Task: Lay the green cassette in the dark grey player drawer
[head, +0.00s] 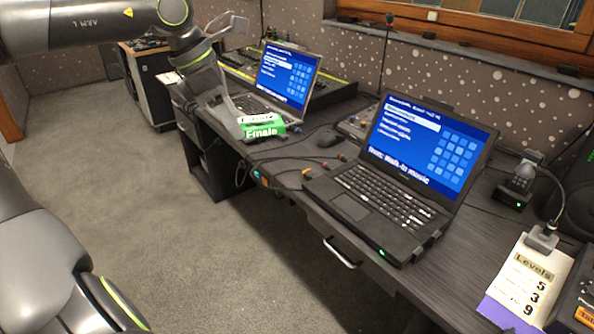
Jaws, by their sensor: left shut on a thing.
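The green cassette (264,131), with a white label reading "Finale", is at the front edge of the desk, before the silver laptop. My left gripper (240,122) comes down from the upper left and is shut on the left side of the cassette. I cannot tell whether the cassette touches the desk or is held just above it. I cannot make out a dark grey player drawer for certain in this view. My right gripper is not in view.
A silver laptop (283,77) stands behind the gripper and a black laptop (379,207) to the right. A mouse (328,139) and cables lie between them. A metal handle (340,252) juts from the desk (310,203) front. A "Levels" sheet (522,287) lies at right. The carpet is clear.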

